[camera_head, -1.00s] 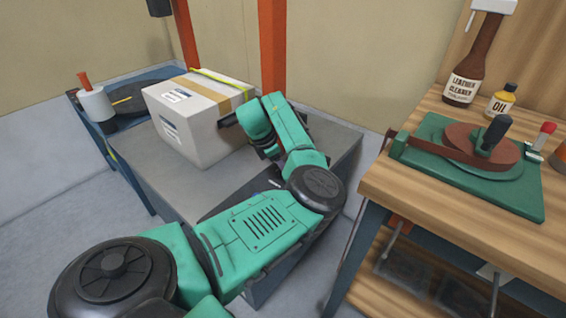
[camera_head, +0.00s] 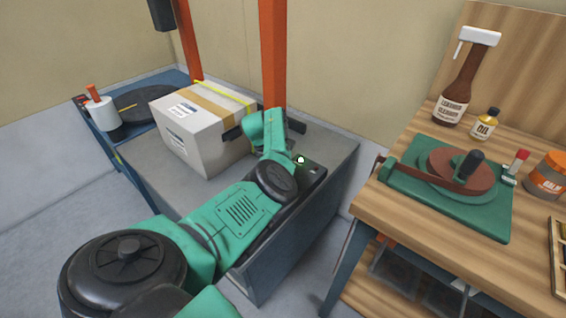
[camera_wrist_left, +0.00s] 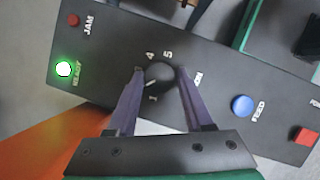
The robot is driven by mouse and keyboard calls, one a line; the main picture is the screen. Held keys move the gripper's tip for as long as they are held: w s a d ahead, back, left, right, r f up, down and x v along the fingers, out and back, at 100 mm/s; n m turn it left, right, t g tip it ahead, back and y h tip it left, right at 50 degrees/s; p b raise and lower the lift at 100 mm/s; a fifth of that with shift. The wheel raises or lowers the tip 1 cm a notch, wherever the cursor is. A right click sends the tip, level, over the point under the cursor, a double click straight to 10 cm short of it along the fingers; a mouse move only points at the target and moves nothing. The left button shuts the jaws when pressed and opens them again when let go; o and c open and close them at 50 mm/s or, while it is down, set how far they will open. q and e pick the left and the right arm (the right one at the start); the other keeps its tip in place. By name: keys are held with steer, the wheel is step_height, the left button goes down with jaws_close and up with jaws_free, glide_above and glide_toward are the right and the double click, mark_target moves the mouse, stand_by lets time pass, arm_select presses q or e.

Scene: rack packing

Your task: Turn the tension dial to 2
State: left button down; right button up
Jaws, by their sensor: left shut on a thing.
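The black tension dial (camera_wrist_left: 159,75) sits on a dark control panel (camera_wrist_left: 105,50) in the left wrist view. The marks 1, 4 and 5 show around it; 2 and 3 are not visible, and the left finger covers part of that side. A short white line on the dial points to the lower left, near the 1 side. My left gripper (camera_wrist_left: 158,80) is shut on the dial, one finger on each side. In the head view my left arm (camera_head: 240,212) reaches over the machine and hides the dial. My right gripper is not in view.
The panel has a lit green READY light (camera_wrist_left: 63,68), a red JAM light (camera_wrist_left: 73,20), a blue FEED button (camera_wrist_left: 242,106) and a red button (camera_wrist_left: 305,136). A taped carton (camera_head: 190,142) stands left of my gripper. A wooden workbench (camera_head: 400,210) stands at the right.

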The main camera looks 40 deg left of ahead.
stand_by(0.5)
arm_select(q)
steer(key=shift+c, duration=1.5)
jaws_free()
steer(key=shift+d, duration=0.1)
steer(key=v, duration=1.4)
steer(key=shift+r+p, duration=0.25)
steer(key=shift+p, duration=0.1)
steer(key=shift+f, duration=0.1)
